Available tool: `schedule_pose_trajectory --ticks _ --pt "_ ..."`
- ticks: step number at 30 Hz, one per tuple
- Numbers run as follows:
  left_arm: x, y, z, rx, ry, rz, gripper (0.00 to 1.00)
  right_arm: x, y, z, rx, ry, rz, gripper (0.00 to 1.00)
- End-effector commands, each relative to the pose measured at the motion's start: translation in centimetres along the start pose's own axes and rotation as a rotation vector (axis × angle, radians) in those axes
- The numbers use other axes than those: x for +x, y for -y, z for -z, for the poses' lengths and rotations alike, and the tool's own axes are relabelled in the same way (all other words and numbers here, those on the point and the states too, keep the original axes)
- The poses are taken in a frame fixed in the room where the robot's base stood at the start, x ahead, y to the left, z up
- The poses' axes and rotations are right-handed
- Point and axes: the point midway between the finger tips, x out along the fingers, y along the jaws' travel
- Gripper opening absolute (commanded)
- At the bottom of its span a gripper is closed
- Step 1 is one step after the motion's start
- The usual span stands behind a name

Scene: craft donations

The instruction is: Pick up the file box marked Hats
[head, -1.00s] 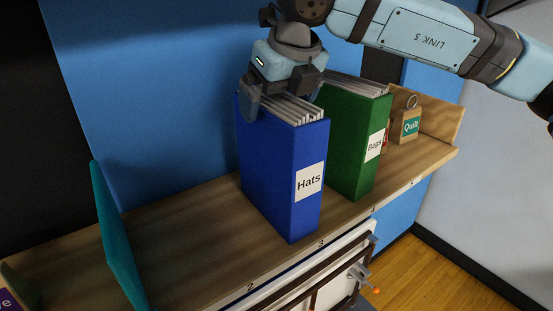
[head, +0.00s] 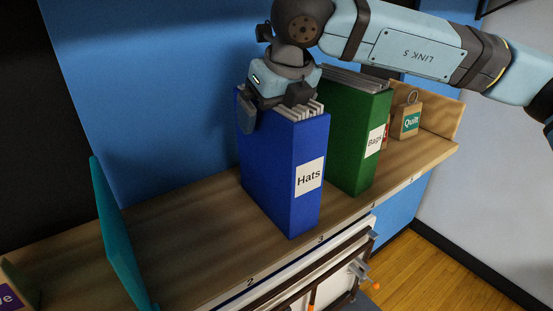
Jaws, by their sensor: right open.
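The blue file box marked Hats (head: 272,180) stands upright on the wooden shelf (head: 190,238), its white label facing front right and papers showing at its top. My right gripper (head: 272,112) is over the top of this box and points down. It is open, with one finger outside the box's left side; the other finger is partly hidden near the papers and the green box. I cannot tell whether the fingers touch the box. My left gripper is not in view.
A green file box marked Bags (head: 353,145) stands close to the right of the blue box. A small wooden block marked Quilt (head: 408,122) is farther right. A teal divider (head: 118,235) stands at the left. The shelf between the divider and the blue box is clear.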

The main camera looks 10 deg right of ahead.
Motion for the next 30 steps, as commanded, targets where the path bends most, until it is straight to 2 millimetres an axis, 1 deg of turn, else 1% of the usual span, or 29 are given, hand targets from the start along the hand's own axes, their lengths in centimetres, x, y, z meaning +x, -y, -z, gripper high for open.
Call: schedule_pose_trajectory --ticks 1,2,3,5,6,8,9,11,12,13,14,22,27,30 --pt "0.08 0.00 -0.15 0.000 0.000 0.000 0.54 0.10 -0.01 0.04 0.000 0.000 0.000 1.00" --pt "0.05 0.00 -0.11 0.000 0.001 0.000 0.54 0.04 -0.01 0.01 0.000 0.000 0.000 0.95" --pt "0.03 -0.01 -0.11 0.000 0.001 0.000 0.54 0.01 -0.01 0.00 0.000 0.000 0.000 0.86" --pt "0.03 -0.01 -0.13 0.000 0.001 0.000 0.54 0.02 -0.01 0.01 0.000 0.000 0.000 0.72" --pt "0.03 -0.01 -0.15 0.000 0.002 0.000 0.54 0.02 -0.01 0.01 0.000 0.000 0.000 0.63" --pt "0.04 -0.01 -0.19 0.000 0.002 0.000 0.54 0.02 -0.01 0.01 0.000 0.000 0.000 0.49" --pt "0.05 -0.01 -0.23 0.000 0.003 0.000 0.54 0.02 0.00 0.01 0.000 0.000 0.000 0.40" --pt "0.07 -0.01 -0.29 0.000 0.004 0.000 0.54 0.02 -0.01 0.01 0.000 0.000 0.000 0.26" --pt "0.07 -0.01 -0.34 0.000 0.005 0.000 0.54 0.02 0.00 0.01 0.000 0.000 0.000 0.17" --pt "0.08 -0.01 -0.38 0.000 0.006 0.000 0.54 0.02 0.00 0.01 0.000 0.000 0.000 0.10" --pt "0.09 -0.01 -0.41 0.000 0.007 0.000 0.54 0.02 0.00 0.01 0.000 0.000 0.000 0.06" --pt "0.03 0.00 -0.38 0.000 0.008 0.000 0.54 -0.13 0.00 -0.07 0.001 0.002 -0.001 0.06" --pt "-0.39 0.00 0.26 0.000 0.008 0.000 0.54 -0.52 0.01 -0.23 0.001 0.002 -0.001 0.06" --pt "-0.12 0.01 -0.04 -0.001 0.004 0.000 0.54 -0.89 -0.01 -0.42 0.001 0.004 0.000 0.06"
